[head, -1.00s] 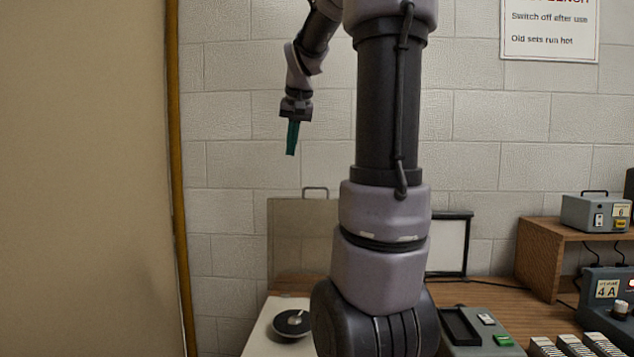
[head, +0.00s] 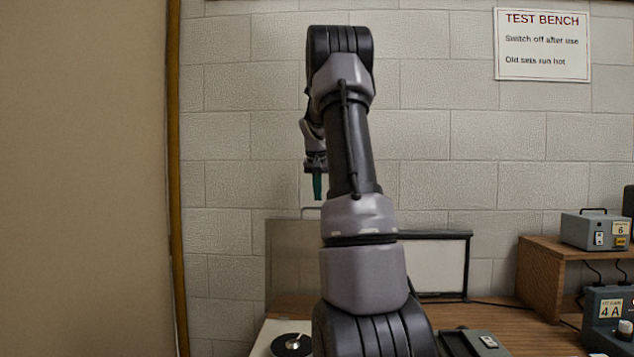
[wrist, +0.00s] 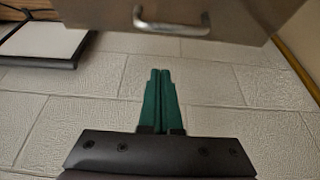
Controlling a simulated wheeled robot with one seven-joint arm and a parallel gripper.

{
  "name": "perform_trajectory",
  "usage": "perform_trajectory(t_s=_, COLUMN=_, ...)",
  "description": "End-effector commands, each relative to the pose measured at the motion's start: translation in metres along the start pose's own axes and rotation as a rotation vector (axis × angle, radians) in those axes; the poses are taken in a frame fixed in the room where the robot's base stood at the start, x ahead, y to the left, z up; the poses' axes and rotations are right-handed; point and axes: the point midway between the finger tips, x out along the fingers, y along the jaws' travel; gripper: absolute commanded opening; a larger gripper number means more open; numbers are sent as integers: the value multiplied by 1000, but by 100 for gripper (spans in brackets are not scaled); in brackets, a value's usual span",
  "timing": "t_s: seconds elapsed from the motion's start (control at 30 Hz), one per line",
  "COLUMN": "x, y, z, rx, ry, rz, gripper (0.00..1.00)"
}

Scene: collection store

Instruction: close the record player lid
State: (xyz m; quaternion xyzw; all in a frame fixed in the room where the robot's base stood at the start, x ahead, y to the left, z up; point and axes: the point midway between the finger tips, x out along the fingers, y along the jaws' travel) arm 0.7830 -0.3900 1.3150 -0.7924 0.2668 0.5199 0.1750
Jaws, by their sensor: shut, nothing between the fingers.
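The record player (head: 262,340) stands at the lower left of the bench in the head view, with its dark platter (head: 291,345) partly showing. Its smoky see-through lid (head: 288,262) stands raised against the wall, its right part hidden behind my arm. A metal handle (head: 308,210) is on the lid's top edge. My gripper (head: 317,198) is shut and empty, pointing down just above the handle in that view. In the wrist view the green fingers (wrist: 160,73) are together, apart in the picture from the lid (wrist: 110,12) and its handle (wrist: 171,22).
A framed white panel (head: 440,266) stands behind my arm, right of the lid. A wooden shelf (head: 541,279) with grey devices is at the right. A grey unit (head: 482,343) lies on the bench. A tan panel (head: 85,180) fills the left side.

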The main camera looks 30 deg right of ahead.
Motion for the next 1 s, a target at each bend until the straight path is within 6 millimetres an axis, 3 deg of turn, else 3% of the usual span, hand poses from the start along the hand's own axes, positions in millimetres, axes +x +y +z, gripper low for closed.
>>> perform_trajectory(t_s=0.1, x=25, y=0, z=0, rx=0, ry=-3, rz=1, gripper=0)
perform_trajectory(t_s=0.2, x=14, y=0, z=18, rx=0, ry=1, rz=-1, gripper=0)
perform_trajectory(t_s=0.4, x=8, y=0, z=35, rx=0, ry=0, rz=-1, gripper=0)
perform_trajectory(t_s=1.0, x=2, y=-1, z=43, rx=-2, ry=25, rz=-1, gripper=0)
